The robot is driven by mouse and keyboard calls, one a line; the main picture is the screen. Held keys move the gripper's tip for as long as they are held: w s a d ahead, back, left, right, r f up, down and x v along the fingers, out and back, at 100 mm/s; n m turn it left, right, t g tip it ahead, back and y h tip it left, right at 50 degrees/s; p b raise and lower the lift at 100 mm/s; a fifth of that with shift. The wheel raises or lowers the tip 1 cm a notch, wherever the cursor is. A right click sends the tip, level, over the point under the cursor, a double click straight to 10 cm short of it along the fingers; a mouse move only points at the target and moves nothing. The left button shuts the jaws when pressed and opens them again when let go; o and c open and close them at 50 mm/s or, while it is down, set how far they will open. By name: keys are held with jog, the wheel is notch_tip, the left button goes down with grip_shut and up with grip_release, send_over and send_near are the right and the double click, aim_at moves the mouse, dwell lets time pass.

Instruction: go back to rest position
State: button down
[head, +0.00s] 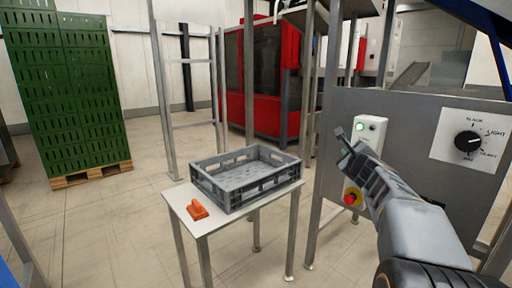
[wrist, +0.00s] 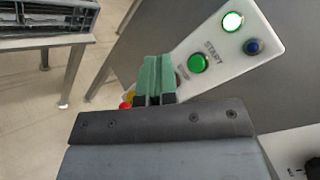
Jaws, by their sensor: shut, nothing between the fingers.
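My gripper (head: 346,139) is shut and empty, raised in front of the grey control panel at the right in the head view. It also shows in the wrist view (wrist: 155,97), its green fingers together. The button box (wrist: 222,40) has a green START button (wrist: 198,63), a blue button (wrist: 254,46) and a lit white lamp (wrist: 232,21). The fingers overlap the box's lower part in the wrist view. I cannot tell whether they touch it. A red button on a yellow base (head: 351,197) sits below my gripper in the head view.
A grey crate (head: 236,196) stands empty on a white table (head: 256,206), with an orange object (head: 197,210) beside it. A rotary dial (head: 467,141) is on the panel at right. Green stacked crates (head: 75,90) stand at left.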

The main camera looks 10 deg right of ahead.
jog(key=s+a+r+n+g+y+p, duration=0.25)
jog(key=a+r+n+y+p, duration=0.2)
jog(key=a+n+p, duration=0.45)
jog(key=s+a+r+n+g+y+p, duration=0.3)
jog(key=a+r+n+p, duration=0.35)
jog(key=a+p, duration=0.5)
jog(key=s+a+r+n+g+h+p, duration=0.1)
jog(key=s+a+r+n+g+p, duration=0.1)
jog(key=s+n+p, duration=0.5)
jog(key=s+a+r+n+g+h+p, duration=0.1)
jog(key=s+a+n+g+p, duration=0.2)
jog(key=s+p, duration=0.8)
jog(key=shift+s+r+n+g, duration=0.15)
jog(key=shift+r+n+g, duration=0.2)
jog(key=shift+n+g, duration=1.25)
jog(key=shift+n+t+h, duration=0.25)
jog(key=shift+n+t, duration=0.1)
